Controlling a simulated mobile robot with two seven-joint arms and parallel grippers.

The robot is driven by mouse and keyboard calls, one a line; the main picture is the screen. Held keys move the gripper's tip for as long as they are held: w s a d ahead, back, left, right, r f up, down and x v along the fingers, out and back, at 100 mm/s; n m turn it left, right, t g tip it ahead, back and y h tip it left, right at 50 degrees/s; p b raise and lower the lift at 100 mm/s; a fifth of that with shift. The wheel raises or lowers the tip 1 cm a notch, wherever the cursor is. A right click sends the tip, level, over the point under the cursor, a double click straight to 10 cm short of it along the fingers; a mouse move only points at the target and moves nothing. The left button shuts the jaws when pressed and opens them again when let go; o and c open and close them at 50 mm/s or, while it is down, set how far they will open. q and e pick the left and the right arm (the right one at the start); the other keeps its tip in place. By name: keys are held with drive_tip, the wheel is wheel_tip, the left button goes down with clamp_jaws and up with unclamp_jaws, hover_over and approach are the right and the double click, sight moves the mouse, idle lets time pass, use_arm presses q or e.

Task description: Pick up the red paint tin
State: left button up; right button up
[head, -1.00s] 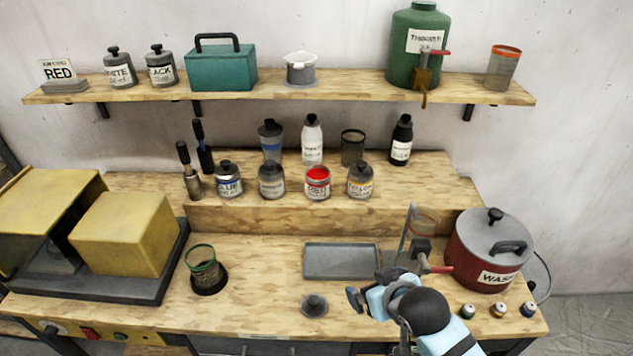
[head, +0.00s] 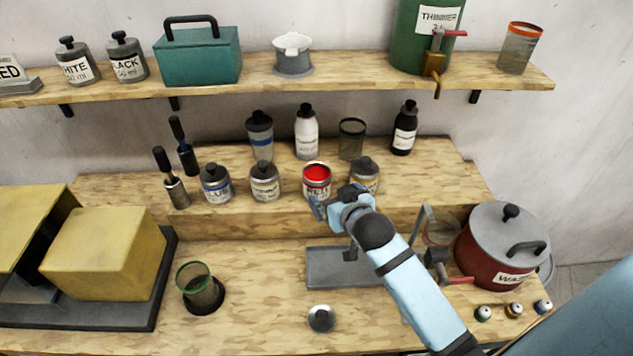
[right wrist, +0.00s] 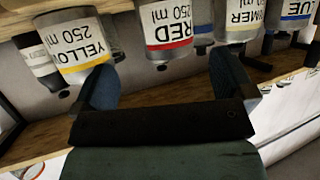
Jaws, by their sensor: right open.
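The red paint tin (head: 317,181) stands upright and open on the raised wooden step, its red paint showing. It sits between the grey-lidded primer tin (head: 265,182) and the yellow tin (head: 365,172). My right gripper (head: 336,197) is open and empty, just in front of the red tin. In the right wrist view the red-banded label of the red tin (right wrist: 168,28) shows just beyond and between the spread fingers (right wrist: 165,78). The tin appears apart from the fingers. The yellow tin (right wrist: 75,42) is close to one finger. My left gripper is not in view.
The blue tin (head: 216,184) stands left on the step; bottles and a mesh cup (head: 351,140) stand behind. A grey tray (head: 330,268) lies below my right arm, with a loose lid (head: 321,318) in front. A red wash pot (head: 490,245) stands right.

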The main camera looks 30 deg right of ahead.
sight(322, 190)
drive_tip(key=x, duration=0.4)
drive_tip(key=shift+w+a+f+p, duration=0.15)
drive_tip(key=shift+w+f+p, duration=0.05)
drive_tip(key=shift+w+p, duration=0.3)
drive_tip(key=p+x, duration=0.1)
drive_tip(key=x, duration=0.2)
drive_tip(key=shift+w+a+f, duration=0.2)
drive_tip(key=shift+f, duration=0.1)
drive_tip(key=shift+w+f, duration=0.2)
drive_tip(key=shift+w, duration=0.1)
drive_tip(key=shift+s, duration=0.15)
drive_tip(key=shift+c, duration=0.8)
drive_tip(key=c, duration=1)
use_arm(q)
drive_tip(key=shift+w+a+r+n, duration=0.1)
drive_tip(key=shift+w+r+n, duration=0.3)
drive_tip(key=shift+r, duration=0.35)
use_arm(e)
drive_tip(key=shift+r, duration=0.1)
drive_tip(key=shift+c, duration=0.2)
